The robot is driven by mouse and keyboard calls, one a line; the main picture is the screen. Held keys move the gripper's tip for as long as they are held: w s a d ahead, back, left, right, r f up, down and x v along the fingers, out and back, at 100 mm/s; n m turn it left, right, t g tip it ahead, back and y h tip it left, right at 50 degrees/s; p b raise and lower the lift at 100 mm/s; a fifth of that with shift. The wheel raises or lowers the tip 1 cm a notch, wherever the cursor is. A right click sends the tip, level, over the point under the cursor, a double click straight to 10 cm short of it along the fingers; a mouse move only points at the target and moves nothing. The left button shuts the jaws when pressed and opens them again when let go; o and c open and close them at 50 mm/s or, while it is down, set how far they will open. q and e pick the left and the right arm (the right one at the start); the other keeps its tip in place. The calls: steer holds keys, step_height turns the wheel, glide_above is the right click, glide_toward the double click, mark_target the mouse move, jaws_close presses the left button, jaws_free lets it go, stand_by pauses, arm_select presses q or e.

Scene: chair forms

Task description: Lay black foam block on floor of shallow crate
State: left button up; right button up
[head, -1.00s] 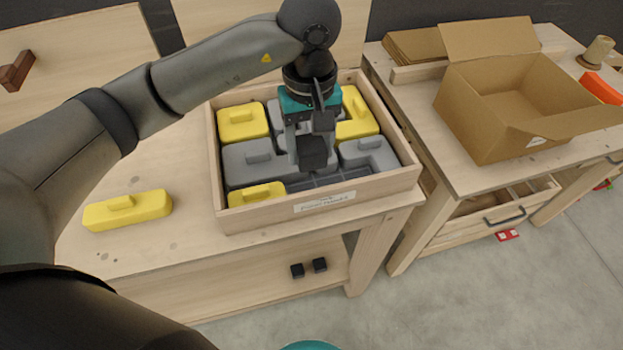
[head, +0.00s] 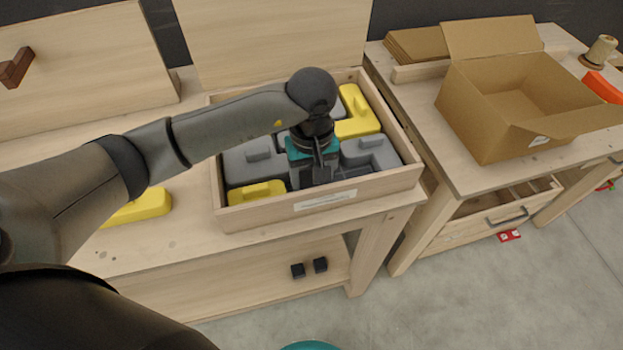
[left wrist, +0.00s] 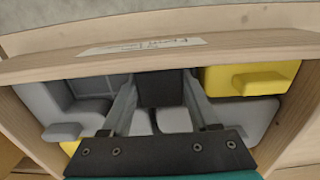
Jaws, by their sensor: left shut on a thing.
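The shallow crate (head: 268,213) is a pale wooden box on the workbench, holding several yellow and grey forms with raised grips. My left gripper (head: 319,178) reaches down inside it, near the front wall, between grey forms. It is shut on the black foam block (left wrist: 161,88), which shows as a dark piece between the two fingers in the left wrist view. My right gripper is not in view.
A yellow form (head: 146,206) lies on the bench left of the crate, partly behind my arm. An open cardboard box (head: 490,120) stands on the right bench. The crate's wooden walls surround the gripper closely.

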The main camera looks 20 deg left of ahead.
mark_target(311, 179)
arm_select(q)
steer(key=shift+f, duration=0.15)
steer(key=o, duration=1.3)
step_height(311, 179, up, 12)
steer(key=shift+r+p, duration=0.2)
steer(key=shift+p, duration=0.1)
